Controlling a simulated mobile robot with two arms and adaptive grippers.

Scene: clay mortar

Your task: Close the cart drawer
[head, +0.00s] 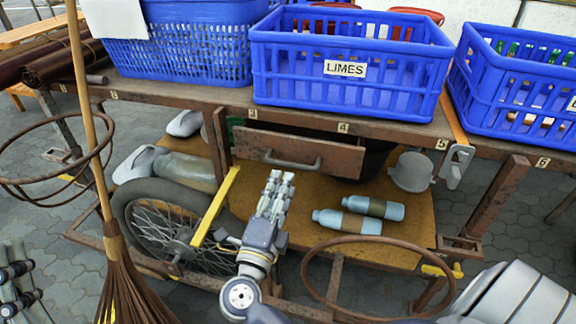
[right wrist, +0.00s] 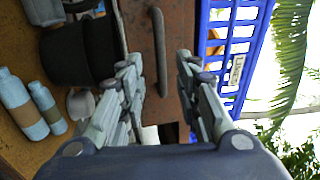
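The cart drawer (head: 250,143) is a rusty brown front below the cart's top, under the LIMES crate. It stands out from the cart, with a dark gap behind its upper edge. Its metal bar handle (head: 294,164) is on the front; it also shows in the right wrist view (right wrist: 160,50). My right gripper (head: 280,178) is just in front of and below the handle. In the right wrist view its fingers (right wrist: 162,72) are apart, with the handle ahead between them and nothing held. Part of my left gripper (head: 15,275) shows at the left edge; its fingertips are unclear.
Blue crates (head: 345,95) stand on the cart top. The lower shelf (head: 300,243) holds two bottles (head: 348,222) and a grey mug (head: 411,172). A broom (head: 130,285), a spoked wheel (head: 160,225) and a rusty ring (head: 380,245) stand near my arms.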

